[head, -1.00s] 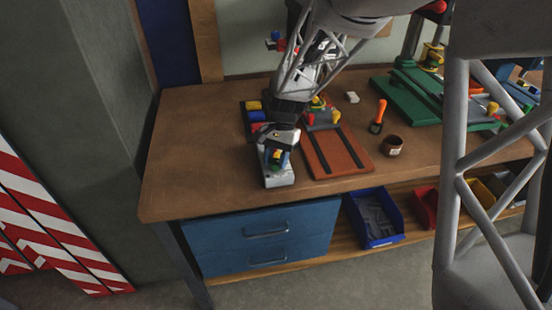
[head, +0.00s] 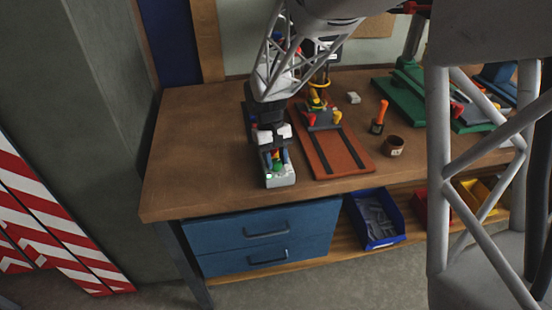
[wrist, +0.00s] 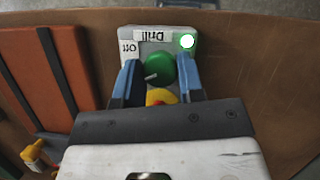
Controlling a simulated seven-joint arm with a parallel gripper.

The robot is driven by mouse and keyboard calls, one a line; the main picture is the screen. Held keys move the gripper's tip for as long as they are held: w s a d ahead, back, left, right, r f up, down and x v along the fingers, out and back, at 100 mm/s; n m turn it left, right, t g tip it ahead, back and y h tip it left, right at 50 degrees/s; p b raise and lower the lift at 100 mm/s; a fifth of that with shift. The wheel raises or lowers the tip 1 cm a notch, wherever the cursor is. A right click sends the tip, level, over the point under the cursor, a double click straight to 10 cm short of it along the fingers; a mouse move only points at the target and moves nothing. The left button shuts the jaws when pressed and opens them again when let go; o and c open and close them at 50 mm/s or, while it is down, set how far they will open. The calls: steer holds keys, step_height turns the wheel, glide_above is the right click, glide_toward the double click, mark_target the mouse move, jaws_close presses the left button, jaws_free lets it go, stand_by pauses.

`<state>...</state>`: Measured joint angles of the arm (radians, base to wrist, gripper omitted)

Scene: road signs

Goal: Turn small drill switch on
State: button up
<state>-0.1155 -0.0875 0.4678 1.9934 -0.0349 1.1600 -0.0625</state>
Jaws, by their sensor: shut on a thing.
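The drill switch box (head: 283,182) is a pale grey block near the front edge of the bench. In the wrist view its plate (wrist: 190,58) carries an upside-down "Drill" label (wrist: 155,36), an "Off" label (wrist: 129,46) and a brightly lit green lamp (wrist: 187,41). A round green knob (wrist: 160,68) with a white mark pointing left sits on it. My gripper (wrist: 158,76) has its blue fingers on either side of the knob and is shut on it. A yellow part (wrist: 161,97) shows just behind the knob, partly hidden. In the head view my gripper (head: 275,153) is over the box.
A red-orange board with black rails (head: 340,155) lies just right of the box. A brown cup (head: 393,146), an orange-handled tool (head: 381,115) and a green machine base (head: 400,95) stand farther right. The bench (head: 190,150) left of the box is clear.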

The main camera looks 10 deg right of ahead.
steer(key=shift+n, duration=0.5)
steer(key=o, duration=0.6)
steer(key=shift+o, duration=0.2)
steer(key=v, duration=0.7)
steer(key=shift+w+a+r, duration=0.15)
steer(key=shift+w+r, duration=0.05)
steer(key=shift+r, duration=0.15)
